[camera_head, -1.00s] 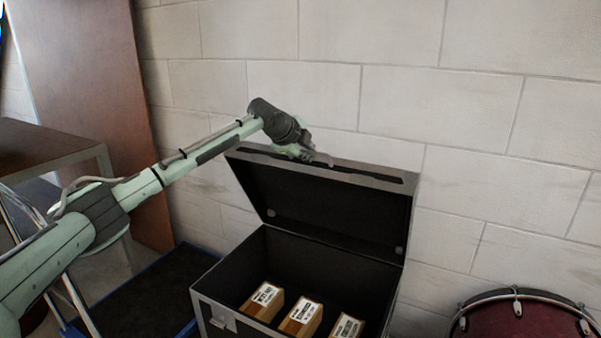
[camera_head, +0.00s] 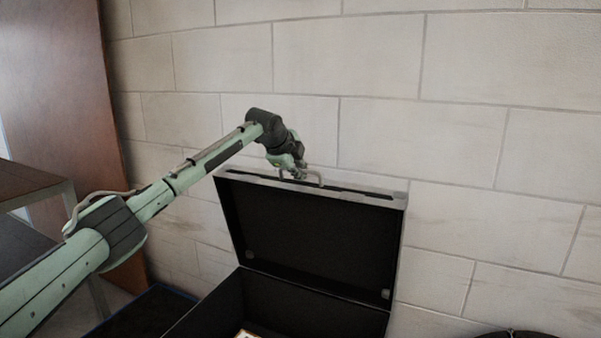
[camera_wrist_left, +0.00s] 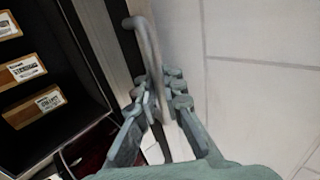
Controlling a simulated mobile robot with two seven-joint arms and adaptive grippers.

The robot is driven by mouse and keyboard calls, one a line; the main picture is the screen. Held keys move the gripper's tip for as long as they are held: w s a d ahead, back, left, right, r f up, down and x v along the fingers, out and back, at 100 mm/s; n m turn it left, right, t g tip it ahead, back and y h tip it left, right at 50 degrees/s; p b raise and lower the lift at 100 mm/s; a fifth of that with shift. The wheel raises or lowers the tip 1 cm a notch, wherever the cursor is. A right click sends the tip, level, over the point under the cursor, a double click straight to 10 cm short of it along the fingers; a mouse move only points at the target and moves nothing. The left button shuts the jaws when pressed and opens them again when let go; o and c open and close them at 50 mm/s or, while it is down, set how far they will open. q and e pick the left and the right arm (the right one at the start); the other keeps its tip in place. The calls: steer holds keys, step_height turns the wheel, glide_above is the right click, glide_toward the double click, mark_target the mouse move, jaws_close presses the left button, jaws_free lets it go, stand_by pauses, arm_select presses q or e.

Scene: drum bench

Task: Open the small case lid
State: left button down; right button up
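The black case (camera_head: 262,304) stands by the wall with its lid (camera_head: 310,236) raised. The lid's dark inner face and grey metal rim show in the head view. My left gripper (camera_head: 294,172) is at the lid's upper edge, on the left half. A curved metal handle (camera_head: 315,176) sits at this edge. In the left wrist view, my left gripper (camera_wrist_left: 160,98) has its fingers on either side of the handle (camera_wrist_left: 147,48) and looks closed on it; the contact is partly hidden. My right gripper is not in view.
Labelled cardboard boxes (camera_wrist_left: 25,68) lie inside the case. A pale block wall (camera_head: 480,120) rises close behind the lid. A table (camera_head: 30,182) and a brown panel (camera_head: 62,80) stand at the left. A dark drum edge (camera_head: 510,333) shows at lower right.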

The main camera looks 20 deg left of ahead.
arm_select(q)
steer(key=c, duration=1.6)
jaws_free()
steer(key=v, duration=1.2)
